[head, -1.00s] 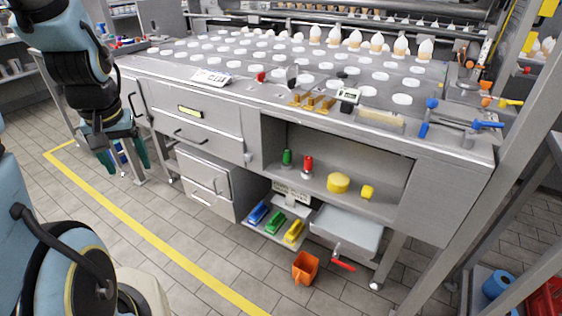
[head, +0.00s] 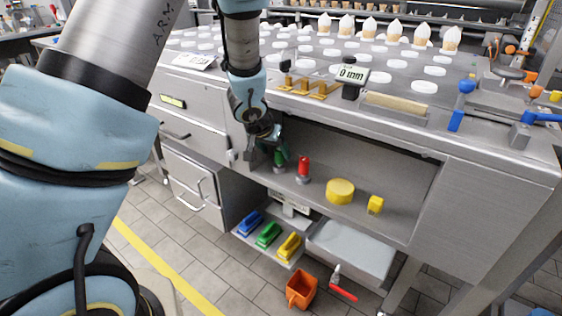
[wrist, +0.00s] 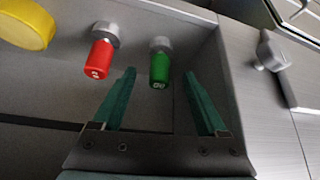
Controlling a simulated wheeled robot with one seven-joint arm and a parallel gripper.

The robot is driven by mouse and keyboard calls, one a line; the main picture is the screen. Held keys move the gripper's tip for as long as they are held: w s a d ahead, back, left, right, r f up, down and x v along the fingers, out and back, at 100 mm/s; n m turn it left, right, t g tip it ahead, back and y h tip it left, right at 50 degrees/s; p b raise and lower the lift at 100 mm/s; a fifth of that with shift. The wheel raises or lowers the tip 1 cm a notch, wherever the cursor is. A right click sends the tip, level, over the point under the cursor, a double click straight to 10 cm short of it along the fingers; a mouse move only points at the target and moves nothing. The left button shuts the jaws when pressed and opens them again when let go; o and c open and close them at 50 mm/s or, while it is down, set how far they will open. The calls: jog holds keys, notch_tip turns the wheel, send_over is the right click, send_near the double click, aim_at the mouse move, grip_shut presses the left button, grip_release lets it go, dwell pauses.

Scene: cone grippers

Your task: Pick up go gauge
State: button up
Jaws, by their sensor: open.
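The green gauge, marked GO (wrist: 160,68), stands in the open shelf bay of the workbench. Its grey metal end shows above the green handle in the wrist view. In the head view the green gauge (head: 279,158) is partly hidden by my gripper (head: 264,140). In the wrist view my gripper (wrist: 159,76) is open, with its two green fingers pointing at the gauge. The gauge appears in the gap between the fingertips and is not gripped. How far it is beyond the tips I cannot tell.
A red gauge (wrist: 98,58) stands close beside the green one, just outside the left finger in the wrist view. A yellow round block (head: 340,191) and a small yellow piece (head: 375,205) lie farther right. The bench top edge overhangs the bay.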

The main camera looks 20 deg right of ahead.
aim_at(277, 154)
jog(key=x, duration=0.5)
jog(key=shift+w+d+f, duration=0.2)
jog(key=shift+w, duration=0.05)
grip_shut()
dwell(0.4)
